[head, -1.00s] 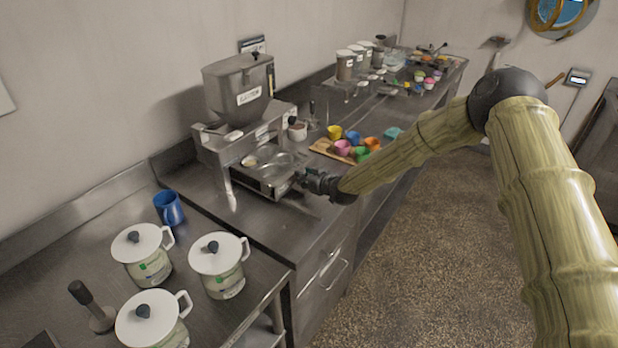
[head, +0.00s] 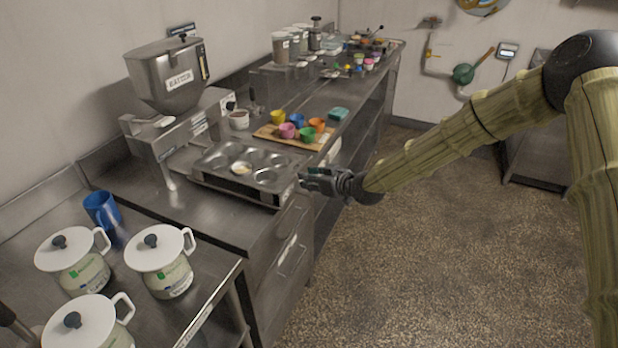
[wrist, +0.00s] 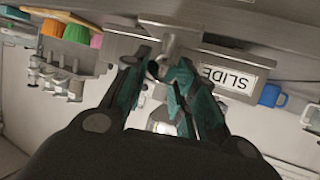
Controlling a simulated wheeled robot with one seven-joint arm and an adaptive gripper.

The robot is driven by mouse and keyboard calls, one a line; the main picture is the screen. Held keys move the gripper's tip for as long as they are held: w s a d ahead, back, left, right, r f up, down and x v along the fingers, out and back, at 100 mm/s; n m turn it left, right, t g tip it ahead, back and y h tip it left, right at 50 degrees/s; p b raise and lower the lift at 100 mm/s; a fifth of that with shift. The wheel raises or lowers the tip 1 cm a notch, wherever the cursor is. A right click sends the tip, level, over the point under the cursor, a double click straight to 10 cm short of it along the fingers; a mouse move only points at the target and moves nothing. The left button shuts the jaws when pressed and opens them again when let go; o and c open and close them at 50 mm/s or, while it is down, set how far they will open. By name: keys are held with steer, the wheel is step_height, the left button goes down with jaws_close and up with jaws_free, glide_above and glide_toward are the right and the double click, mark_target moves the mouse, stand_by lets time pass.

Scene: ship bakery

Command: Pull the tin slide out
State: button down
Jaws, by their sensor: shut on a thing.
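The tin slide (head: 235,188) is a flat metal carriage sticking out from under the batter hopper (head: 168,75). On it lies a grey muffin tin (head: 253,157) with several cups, one holding something pale. My gripper (head: 305,182) is at the front right end of the slide. In the wrist view, which is upside down, my gripper (wrist: 165,78) is shut on the slide's handle (wrist: 172,42). The label reading SLIDE (wrist: 228,80) is beside the handle. The fingers hide part of the handle.
A wooden board (head: 268,134) with several coloured cups lies beyond the slide. A blue mug (head: 101,208) and white-lidded jars (head: 160,250) stand at the near left. The floor (head: 380,280) in front of the counter is open.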

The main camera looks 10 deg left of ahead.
steer(key=shift+s+d+f, duration=0.25)
steer(key=shift+d+f, duration=0.05)
steer(key=shift+d, duration=0.3)
steer(key=c, duration=1.1)
jaws_free()
steer(key=shift+d, duration=0.2)
steer(key=shift+c, duration=0.2)
steer(key=shift+r, duration=0.1)
steer(key=shift+a+r, duration=0.1)
steer(key=v, duration=1.2)
